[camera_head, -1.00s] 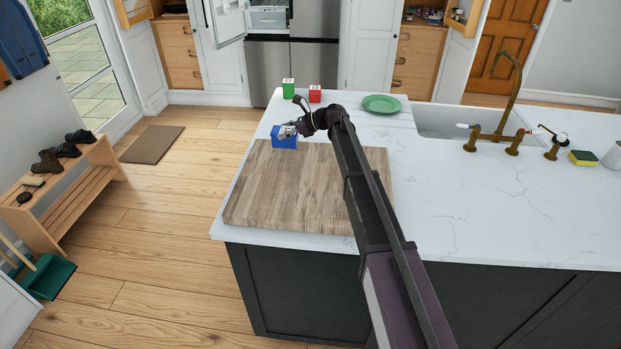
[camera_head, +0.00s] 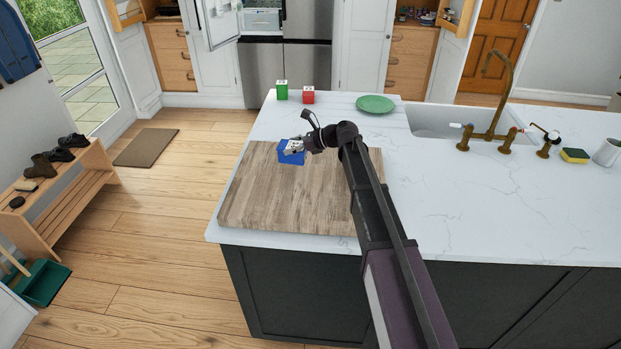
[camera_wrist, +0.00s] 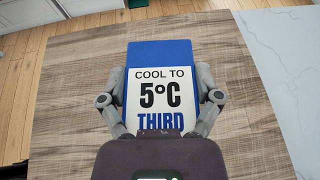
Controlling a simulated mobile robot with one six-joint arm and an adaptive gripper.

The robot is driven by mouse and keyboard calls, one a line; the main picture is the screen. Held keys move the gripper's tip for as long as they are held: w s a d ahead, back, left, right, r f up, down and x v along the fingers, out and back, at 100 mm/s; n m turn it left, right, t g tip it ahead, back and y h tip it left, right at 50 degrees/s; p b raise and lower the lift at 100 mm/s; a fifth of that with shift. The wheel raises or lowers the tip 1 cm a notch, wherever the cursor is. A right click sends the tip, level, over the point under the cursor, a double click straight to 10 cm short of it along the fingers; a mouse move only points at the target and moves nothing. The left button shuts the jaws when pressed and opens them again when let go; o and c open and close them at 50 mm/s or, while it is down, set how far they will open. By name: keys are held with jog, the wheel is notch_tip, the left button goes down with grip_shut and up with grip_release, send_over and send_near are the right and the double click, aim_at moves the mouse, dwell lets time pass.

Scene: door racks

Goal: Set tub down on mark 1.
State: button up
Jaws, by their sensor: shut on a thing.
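A blue tub (camera_head: 291,158), box-shaped, is at the upper part of the wooden board in the head view. My gripper (camera_head: 297,147) is shut on it. In the wrist view the tub (camera_wrist: 160,52) sits between the two grey fingers of my gripper (camera_wrist: 160,88), one on each side. Its white label reads "COOL TO 5°C THIRD". I cannot tell whether the tub touches the board. I cannot make out a mark 1 in either view.
The wooden board (camera_head: 280,205) lies on the white counter (camera_head: 460,205) and is otherwise bare. A green box (camera_head: 281,91) and a red box (camera_head: 308,96) stand behind it. A green plate (camera_head: 375,104), a sink with brass taps and a sponge (camera_head: 574,156) are farther right.

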aim_at(305, 155)
jog(key=s+d+m+t, duration=0.1)
jog(key=s+d, duration=0.4)
jog(key=s, duration=0.4)
jog(key=s+d+m+t, duration=0.2)
jog(key=s+d, duration=0.3)
jog(key=s, duration=0.4)
jog(key=shift+d+r+t+h, duration=0.2)
jog(key=shift+t+h, duration=0.1)
jog(key=shift+h, duration=0.1)
jog(key=shift+a, duration=0.1)
jog(key=w+a, duration=0.1)
jog(key=w, duration=0.3)
jog(key=w+a+f, duration=0.1)
jog(key=w, duration=0.4)
jog(key=w+a+b, duration=0.1)
jog(key=w+a, duration=0.1)
jog(key=w, duration=0.3)
jog(key=shift+a+f, duration=0.1)
jog(key=shift+f, duration=0.1)
jog(key=shift+w+a, duration=0.1)
jog(key=shift+w, duration=0.4)
jog(key=shift+w+a+f+b, duration=0.1)
jog(key=shift+w+f+b, duration=0.15)
jog(key=shift+b, duration=0.1)
jog(key=shift+s+f+b, duration=0.1)
jog(key=shift+f+b, duration=1.5)
jog(key=shift+f, duration=0.1)
